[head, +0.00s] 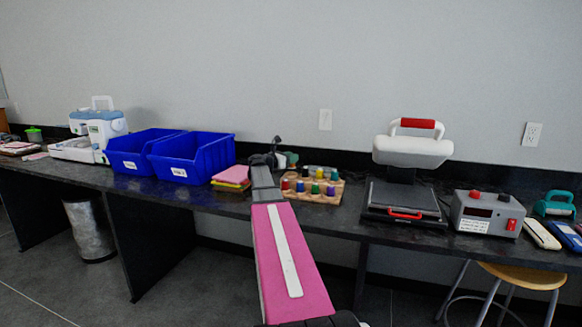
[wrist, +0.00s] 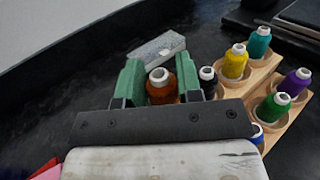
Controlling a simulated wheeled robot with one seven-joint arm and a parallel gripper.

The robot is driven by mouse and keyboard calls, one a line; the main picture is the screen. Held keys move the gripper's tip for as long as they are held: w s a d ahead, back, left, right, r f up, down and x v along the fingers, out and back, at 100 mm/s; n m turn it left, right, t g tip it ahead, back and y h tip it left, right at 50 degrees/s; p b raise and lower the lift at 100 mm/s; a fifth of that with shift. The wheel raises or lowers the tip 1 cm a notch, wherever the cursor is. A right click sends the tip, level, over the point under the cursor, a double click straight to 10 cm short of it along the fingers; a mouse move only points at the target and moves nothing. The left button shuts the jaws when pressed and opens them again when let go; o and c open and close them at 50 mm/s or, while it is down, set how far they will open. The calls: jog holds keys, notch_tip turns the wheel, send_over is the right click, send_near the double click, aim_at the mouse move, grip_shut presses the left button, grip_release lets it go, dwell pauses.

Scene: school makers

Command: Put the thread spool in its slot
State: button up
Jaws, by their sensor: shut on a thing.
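An orange-brown thread spool (wrist: 162,90) with a white top stands between the green fingers of my gripper (wrist: 160,72) in the wrist view. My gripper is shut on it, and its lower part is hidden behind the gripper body. The wooden spool rack (wrist: 285,97) lies to the right, with yellow, teal, purple, green and blue spools standing in it. A dark navy spool (wrist: 208,82) stands just right of my right finger. In the head view my gripper (head: 288,159) is at the back left of the rack (head: 330,197); the held spool cannot be made out there.
A pale grey block (wrist: 157,50) lies on the counter just beyond the fingers. A stack of coloured sheets (head: 232,178) and blue bins (head: 193,158) stand left of my arm. A heat press (head: 405,200) stands right of the rack.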

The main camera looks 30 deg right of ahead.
jog(key=shift+f, duration=1.85)
jog(key=shift+f, duration=0.25)
jog(key=o, duration=0.9)
jog(key=shift+r, duration=0.1)
jog(key=shift+r, duration=0.25)
jog(key=a, duration=0.8)
jog(key=s+a, duration=0.1)
jog(key=a, duration=0.3)
jog(key=shift+f, duration=0.1)
